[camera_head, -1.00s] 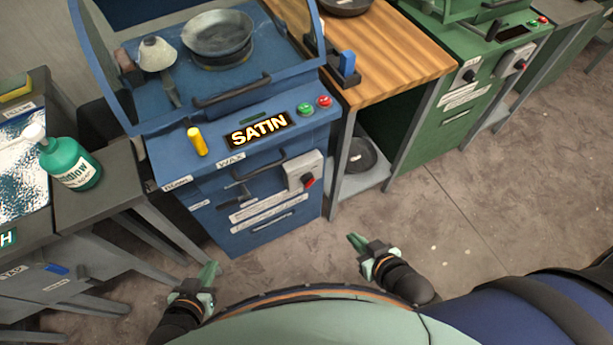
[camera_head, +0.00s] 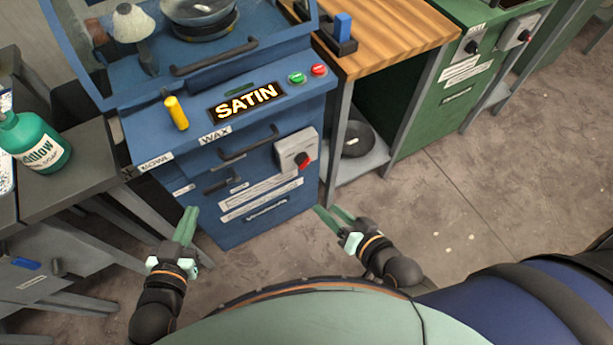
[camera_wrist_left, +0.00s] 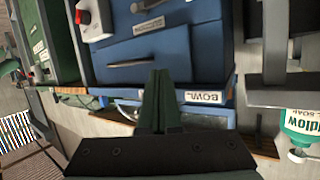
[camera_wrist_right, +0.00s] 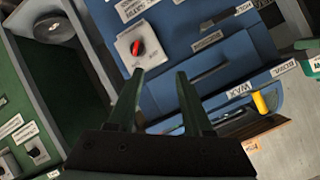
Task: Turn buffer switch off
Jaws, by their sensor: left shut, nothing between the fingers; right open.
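The blue buffing machine (camera_head: 230,160) stands ahead with a lit SATIN sign. A grey switch box (camera_head: 288,150) with a red rotary knob (camera_head: 303,160) is on its front, at the right. The knob also shows in the right wrist view (camera_wrist_right: 136,47). Green (camera_head: 297,78) and red (camera_head: 319,70) buttons sit on the top panel. My left gripper (camera_head: 186,224) is shut and empty, in front of the machine's lower left. My right gripper (camera_head: 331,212) is open and empty, below and right of the knob, apart from it.
A wooden-topped table (camera_head: 390,40) with a pan (camera_head: 357,140) on its lower shelf stands right of the machine. A green machine (camera_head: 455,85) with a similar switch is further right. A soap bottle (camera_head: 35,142) stands at left. The floor in front is clear.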

